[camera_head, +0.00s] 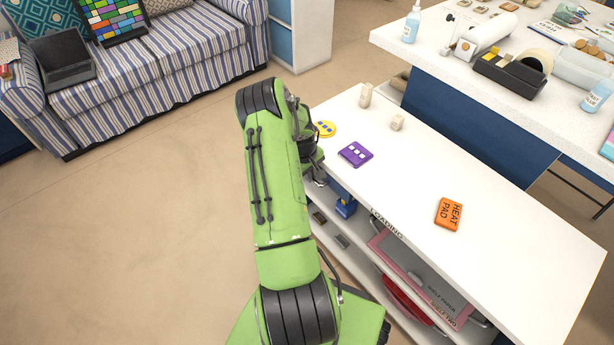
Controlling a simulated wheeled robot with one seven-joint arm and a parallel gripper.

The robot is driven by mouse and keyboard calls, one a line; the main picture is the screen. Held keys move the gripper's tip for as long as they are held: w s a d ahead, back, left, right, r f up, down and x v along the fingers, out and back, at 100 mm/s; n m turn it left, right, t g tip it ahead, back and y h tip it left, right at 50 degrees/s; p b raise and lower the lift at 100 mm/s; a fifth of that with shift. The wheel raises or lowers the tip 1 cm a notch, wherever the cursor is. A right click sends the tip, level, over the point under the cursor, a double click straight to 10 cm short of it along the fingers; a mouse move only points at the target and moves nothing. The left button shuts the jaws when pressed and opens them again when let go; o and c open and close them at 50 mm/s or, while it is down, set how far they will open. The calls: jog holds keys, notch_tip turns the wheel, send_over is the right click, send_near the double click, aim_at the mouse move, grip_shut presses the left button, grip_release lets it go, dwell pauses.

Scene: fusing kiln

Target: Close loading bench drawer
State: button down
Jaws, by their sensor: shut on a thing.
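The loading bench has a white top (490,262) and runs from the centre to the lower right. The word LOADING shows on its front edge. Its drawer cannot be made out; my green arm covers the far left part of the bench front. My gripper (319,176) is at that front edge, just below the top and left of the purple tile. It is partly hidden by my arm. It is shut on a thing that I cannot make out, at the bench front.
A yellow disc (326,128), a purple tile (356,153), an orange heat pad (449,214) and two small beige blocks lie on the bench top. Open shelves below hold a blue object (345,207) and a pink shelf-paper board (420,278). Floor at left is clear before the striped sofa (160,75).

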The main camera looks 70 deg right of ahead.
jog(key=shift+s+d, duration=0.15)
jog(key=shift+d, duration=0.1)
jog(key=c, duration=1.2)
grip_release()
jog(key=shift+o, duration=0.2)
notch_tip(320, 180, up, 16)
jog(key=w+a+p, duration=0.1)
jog(key=a+p, duration=0.1)
jog(key=p, duration=0.2)
jog(key=shift+w+a+f, duration=0.2)
jog(key=shift+a+f, duration=0.05)
jog(key=shift+a, duration=0.1)
